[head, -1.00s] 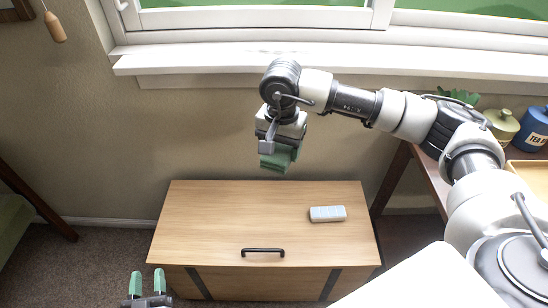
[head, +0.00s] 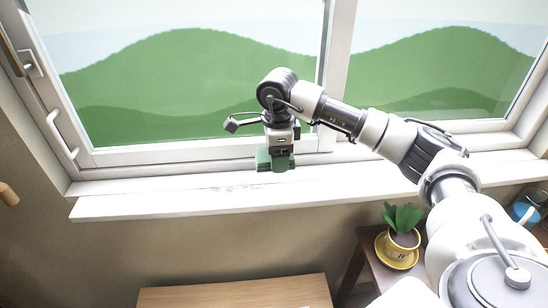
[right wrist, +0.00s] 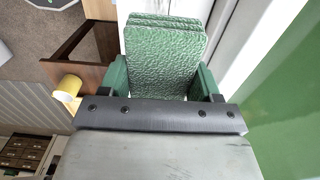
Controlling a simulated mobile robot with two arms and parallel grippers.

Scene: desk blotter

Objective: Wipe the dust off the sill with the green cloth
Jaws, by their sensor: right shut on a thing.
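The white sill (head: 140,204) runs along the bottom of the window in the head view. Faint grey dust marks (head: 232,187) show on it, left of and below my right gripper. My right gripper (head: 276,160) hangs in front of the window, over the sill. It is shut on the green cloth (head: 264,161). In the right wrist view, the folded, textured green cloth (right wrist: 164,55) sits between the green fingers. I cannot tell whether the cloth touches the sill. My left gripper is out of view.
The window frame (head: 200,150) stands close behind the sill, with a handle at left. Below are a wooden chest top (head: 235,293) and, at right, a potted plant (head: 402,238) on a side table. The left part of the sill is clear.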

